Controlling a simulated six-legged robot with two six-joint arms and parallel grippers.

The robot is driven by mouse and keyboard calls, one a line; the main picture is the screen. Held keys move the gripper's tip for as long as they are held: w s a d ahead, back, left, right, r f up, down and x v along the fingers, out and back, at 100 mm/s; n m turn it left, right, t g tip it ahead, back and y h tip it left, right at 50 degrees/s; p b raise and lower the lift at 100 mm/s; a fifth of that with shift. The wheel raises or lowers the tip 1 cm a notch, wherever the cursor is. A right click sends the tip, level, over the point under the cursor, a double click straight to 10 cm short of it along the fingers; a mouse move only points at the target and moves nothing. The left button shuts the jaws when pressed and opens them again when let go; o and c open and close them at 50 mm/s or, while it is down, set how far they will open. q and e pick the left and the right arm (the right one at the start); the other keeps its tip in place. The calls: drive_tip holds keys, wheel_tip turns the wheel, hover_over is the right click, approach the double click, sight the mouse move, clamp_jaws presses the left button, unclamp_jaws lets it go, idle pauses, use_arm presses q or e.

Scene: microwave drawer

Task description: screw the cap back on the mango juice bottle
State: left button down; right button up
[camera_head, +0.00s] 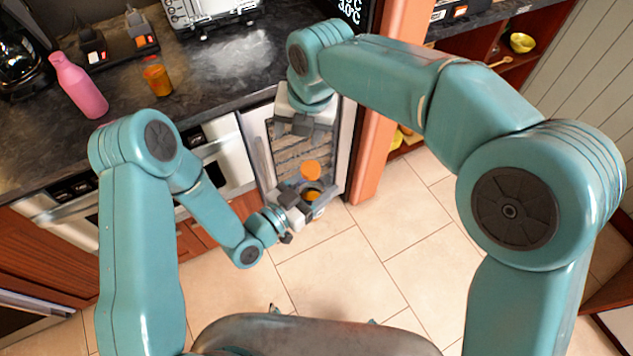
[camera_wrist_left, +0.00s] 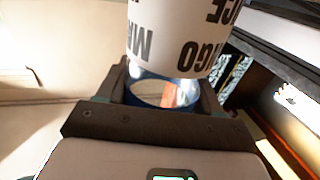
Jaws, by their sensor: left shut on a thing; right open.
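The mango juice bottle (camera_wrist_left: 180,40), with a white label and dark "MANGO" letters, stands between the jaws of my left gripper (camera_wrist_left: 165,95) in the left wrist view. In the head view my left gripper (camera_head: 313,195) is shut on the bottle in front of the tall oven-like door. An orange round top, seemingly the cap (camera_head: 311,168), shows just above the left gripper. I cannot tell whether it sits on the bottle's neck. My right gripper (camera_head: 303,126) is open, above and apart from the orange top. The bottle's top is out of the left wrist view.
A dark counter (camera_head: 215,85) at the upper left bears a pink bottle (camera_head: 78,87), a small orange jar (camera_head: 157,77) and a coffee maker (camera_head: 20,60). An orange-brown cabinet post (camera_head: 385,100) stands close right of the grippers. The tiled floor (camera_head: 350,265) is clear.

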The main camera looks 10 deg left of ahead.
sight(311, 168)
drive_tip(key=s+d+r+n, duration=0.1)
drive_tip(key=n, duration=0.1)
drive_tip(key=s+r+n+g+h, duration=0.1)
drive_tip(key=n, duration=0.1)
drive_tip(key=s+d+n+h, duration=0.1)
drive_tip(key=n, duration=0.1)
drive_tip(key=shift+s+d+r+n+g, duration=0.25)
drive_tip(key=shift+d+r+n+g, duration=0.05)
drive_tip(key=shift+r+n+g, duration=0.1)
drive_tip(key=shift+f, duration=4)
